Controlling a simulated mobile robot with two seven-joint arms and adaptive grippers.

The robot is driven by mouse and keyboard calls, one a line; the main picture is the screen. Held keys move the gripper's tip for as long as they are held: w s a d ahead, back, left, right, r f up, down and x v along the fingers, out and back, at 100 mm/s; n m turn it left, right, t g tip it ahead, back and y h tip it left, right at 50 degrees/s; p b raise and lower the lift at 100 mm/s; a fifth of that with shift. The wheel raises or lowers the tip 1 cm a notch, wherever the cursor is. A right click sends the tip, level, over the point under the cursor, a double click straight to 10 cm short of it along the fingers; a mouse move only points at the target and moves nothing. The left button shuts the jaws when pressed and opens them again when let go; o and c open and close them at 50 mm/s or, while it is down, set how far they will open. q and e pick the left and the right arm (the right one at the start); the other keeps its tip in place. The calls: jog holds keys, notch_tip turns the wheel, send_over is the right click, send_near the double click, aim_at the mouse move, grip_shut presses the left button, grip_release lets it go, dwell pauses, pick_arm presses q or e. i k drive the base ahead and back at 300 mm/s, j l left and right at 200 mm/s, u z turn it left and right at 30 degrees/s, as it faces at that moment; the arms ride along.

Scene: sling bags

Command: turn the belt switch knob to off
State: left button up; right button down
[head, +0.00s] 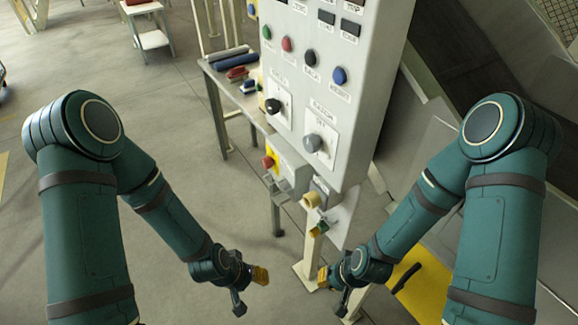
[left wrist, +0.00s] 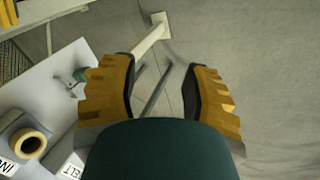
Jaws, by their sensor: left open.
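A grey control cabinet (head: 345,100) stands ahead. Its front carries a black knob (head: 272,106) on a white plate and a grey knob (head: 312,142) on another, lower right. The plate lettering is too small to tell which is the belt switch. My left gripper (head: 252,288) is open and empty, low and in front of the cabinet, well below both knobs. In the left wrist view its yellow-padded fingers (left wrist: 160,90) are apart over floor. My right gripper (head: 332,290) is also low, fingers apart and empty, below the cabinet's lower edge.
Several coloured buttons (head: 287,44) sit above the knobs. A red button (head: 268,162) on a yellow box is below.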

aim_at(267, 161)
jog(key=i+j+z, duration=0.15)
jog(key=z, duration=0.25)
jog(key=i+j+z, duration=0.1)
jog(key=j+z, duration=0.4)
jog(key=z, duration=0.25)
jog(key=i, duration=0.05)
